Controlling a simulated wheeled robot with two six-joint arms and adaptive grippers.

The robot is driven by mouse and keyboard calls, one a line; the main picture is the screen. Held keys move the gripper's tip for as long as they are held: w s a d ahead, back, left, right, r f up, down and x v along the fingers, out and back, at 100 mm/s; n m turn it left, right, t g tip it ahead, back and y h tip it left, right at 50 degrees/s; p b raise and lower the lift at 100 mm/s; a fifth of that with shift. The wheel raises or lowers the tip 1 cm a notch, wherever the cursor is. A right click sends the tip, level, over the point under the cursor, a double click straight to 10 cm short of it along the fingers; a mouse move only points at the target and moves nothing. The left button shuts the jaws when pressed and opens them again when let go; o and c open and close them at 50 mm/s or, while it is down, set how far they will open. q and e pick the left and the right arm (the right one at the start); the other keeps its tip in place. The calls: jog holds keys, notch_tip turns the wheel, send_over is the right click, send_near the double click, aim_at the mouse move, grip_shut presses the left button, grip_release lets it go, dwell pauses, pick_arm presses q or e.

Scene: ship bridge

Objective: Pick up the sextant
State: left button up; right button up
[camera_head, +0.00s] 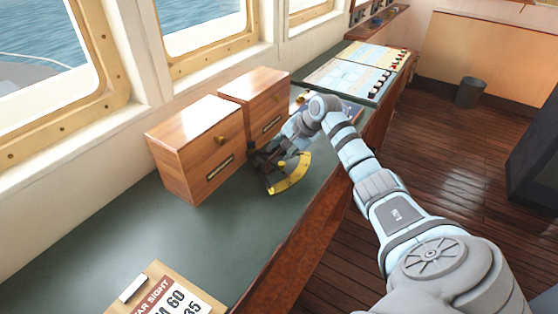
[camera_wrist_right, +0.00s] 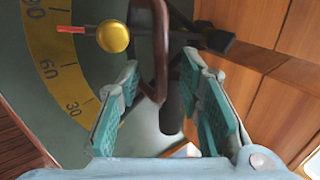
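The sextant (camera_head: 290,177) sits on the green desk top, in front of the wooden drawer boxes, with its yellow arc toward the desk's front edge. My right gripper (camera_head: 268,152) is at its dark frame, partly hiding it. In the right wrist view the sextant's yellow graduated arc (camera_wrist_right: 55,62) and brass knob lie at the upper left. A dark brown curved handle (camera_wrist_right: 160,45) reaches in between the teal-padded fingers of my right gripper (camera_wrist_right: 161,68). The fingers are apart, with visible gaps beside the handle. My left gripper is not in view.
Two wooden drawer boxes (camera_head: 198,150) stand against the window wall, close beside the sextant and my right gripper. A star sight card (camera_head: 165,295) lies at the near end of the desk (camera_head: 120,235). A chart (camera_head: 345,72) lies at the far end. The desk's near middle is clear.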

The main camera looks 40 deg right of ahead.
jog(key=shift+s+r, duration=0.1)
jog(key=shift+c, duration=0.6)
grip_shut()
